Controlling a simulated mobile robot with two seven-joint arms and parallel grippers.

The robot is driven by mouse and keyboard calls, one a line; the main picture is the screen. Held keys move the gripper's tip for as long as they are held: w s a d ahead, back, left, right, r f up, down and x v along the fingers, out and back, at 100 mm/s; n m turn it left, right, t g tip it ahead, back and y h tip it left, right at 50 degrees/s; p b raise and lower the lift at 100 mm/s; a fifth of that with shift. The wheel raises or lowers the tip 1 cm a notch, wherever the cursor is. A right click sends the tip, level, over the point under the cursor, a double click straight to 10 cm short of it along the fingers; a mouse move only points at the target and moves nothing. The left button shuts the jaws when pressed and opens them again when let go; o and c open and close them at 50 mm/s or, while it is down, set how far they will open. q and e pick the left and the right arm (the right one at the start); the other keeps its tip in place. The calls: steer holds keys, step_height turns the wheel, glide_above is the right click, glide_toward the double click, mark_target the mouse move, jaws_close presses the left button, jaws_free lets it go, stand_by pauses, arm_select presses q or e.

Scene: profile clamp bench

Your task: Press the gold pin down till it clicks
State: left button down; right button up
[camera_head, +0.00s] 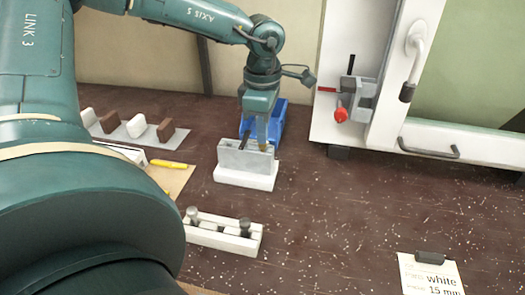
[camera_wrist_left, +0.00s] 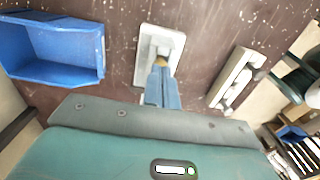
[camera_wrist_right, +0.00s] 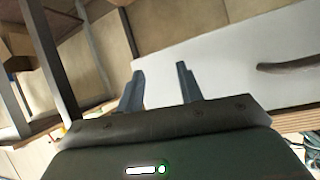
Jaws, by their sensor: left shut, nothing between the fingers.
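The gold pin (camera_wrist_left: 161,61) shows as a small gold spot at the tips of my left gripper (camera_wrist_left: 160,70) in the left wrist view. It sits on a grey metal block (camera_head: 240,158) on a white base (camera_head: 245,177) in the head view. My left gripper is shut and empty, pointing down over the pin. Its fingers cover most of the pin, so I cannot tell whether they touch it or how far it stands out. My right gripper (camera_wrist_right: 158,75) is open and empty, away from the block, with a pale panel beyond it.
A blue bin (camera_head: 277,122) stands just behind the block. A white frame with a red-knobbed clamp (camera_head: 341,114) stands at the back right. A label card (camera_head: 428,275) lies front right. The table's middle right is clear.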

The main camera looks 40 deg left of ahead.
arm_select(q)
steer(key=shift+f+b, duration=0.35)
steer(key=shift+b, duration=0.05)
steer(key=shift+r, duration=0.15)
stand_by(0.4)
steer(key=shift+r+p, duration=1.95)
steer(key=shift+r, duration=1.45)
